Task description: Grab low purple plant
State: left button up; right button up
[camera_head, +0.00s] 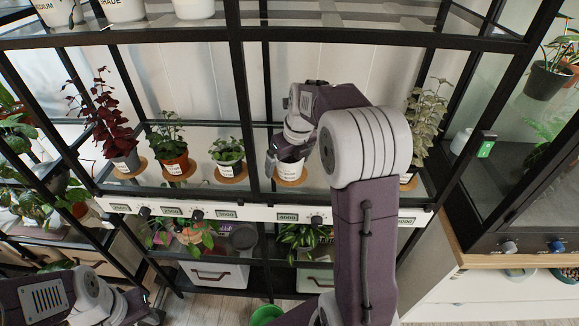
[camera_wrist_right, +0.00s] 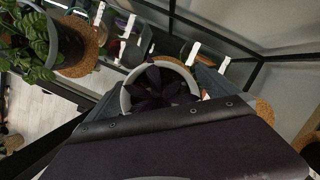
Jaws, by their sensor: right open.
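The low purple plant (camera_wrist_right: 160,85) has dark purple leaves and sits in a white pot (camera_wrist_right: 127,100), as the right wrist view shows. In the head view the pot (camera_head: 288,171) stands on a round cork coaster (camera_head: 291,182) on the glass shelf, its plant mostly hidden behind my right arm. My right gripper (camera_wrist_right: 157,92) is open, with one finger on each side of the pot; I cannot tell whether they touch it. My left gripper (camera_head: 152,317) is low at the lower left, far from the pot, its jaws too unclear to read.
On the same shelf stand a tall dark-red plant (camera_head: 101,112), two green potted plants (camera_head: 169,140) (camera_head: 228,152) and a pale leafy plant (camera_head: 426,117) at right. Black frame posts flank the right arm. Several pots stand on the shelf above; a glass cabinet (camera_head: 520,185) is at right.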

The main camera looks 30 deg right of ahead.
jog(key=shift+s+r, duration=0.1)
jog(key=c, duration=1.8)
jog(key=shift+r, duration=0.1)
jog(key=shift+r, duration=0.3)
notch_tip(320, 180, up, 3)
jog(key=shift+r+p, duration=0.1)
jog(key=shift+p, duration=0.55)
jog(key=s+a+b, duration=0.1)
jog(key=s+a, duration=0.8)
jog(key=s, duration=0.6)
jog(key=shift+s+a+f, duration=0.15)
jog(key=shift+a+f, duration=0.05)
jog(key=shift+f, duration=0.05)
